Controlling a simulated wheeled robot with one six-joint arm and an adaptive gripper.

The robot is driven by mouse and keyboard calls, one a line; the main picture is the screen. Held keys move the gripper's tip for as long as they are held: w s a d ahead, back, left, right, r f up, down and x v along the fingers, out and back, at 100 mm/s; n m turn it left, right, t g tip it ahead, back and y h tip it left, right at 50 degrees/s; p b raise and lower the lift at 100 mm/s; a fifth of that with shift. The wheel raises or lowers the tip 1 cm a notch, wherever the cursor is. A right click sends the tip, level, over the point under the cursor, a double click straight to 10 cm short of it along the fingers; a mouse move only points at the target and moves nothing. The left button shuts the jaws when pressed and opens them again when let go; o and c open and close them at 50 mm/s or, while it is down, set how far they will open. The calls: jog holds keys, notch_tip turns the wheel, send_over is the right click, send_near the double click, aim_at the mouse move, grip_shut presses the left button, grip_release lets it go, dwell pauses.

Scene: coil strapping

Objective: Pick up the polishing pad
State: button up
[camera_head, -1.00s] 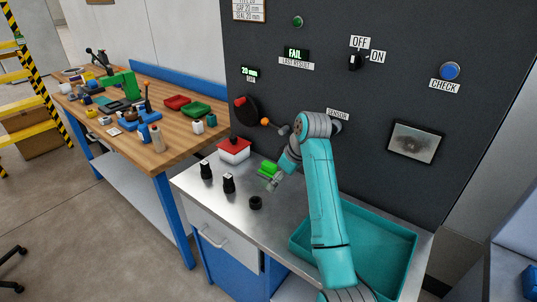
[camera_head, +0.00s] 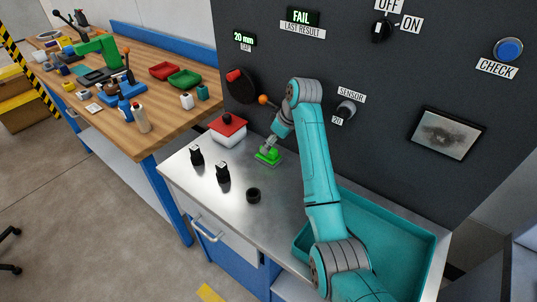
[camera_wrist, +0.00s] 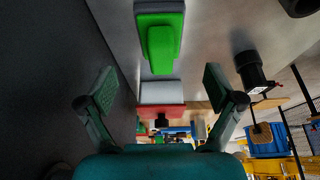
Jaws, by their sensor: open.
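A green block with a raised green grip, which I take to be the polishing pad (camera_head: 268,158), lies on the steel bench near the dark panel. In the wrist view the pad (camera_wrist: 160,38) shows at the top centre, with a grey lower edge. My gripper (camera_head: 270,146) is right by the pad in the head view, and its fingers hide part of it. In the wrist view my gripper (camera_wrist: 161,88) is open, its two fingers wide apart with nothing between them. The pad appears beyond the fingertips; whether they touch it cannot be told.
A white box with a red lid (camera_head: 228,130) stands just left of the pad. Two black stamp-like tools (camera_head: 222,172) and a black ring (camera_head: 253,195) stand at the bench front. A teal tray (camera_head: 395,235) is at the right. The dark panel (camera_head: 340,65) rises close behind.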

aim_at(269, 154)
jog(key=shift+x, duration=3.25)
jog(key=shift+s, duration=0.15)
jog(key=c, duration=1.2)
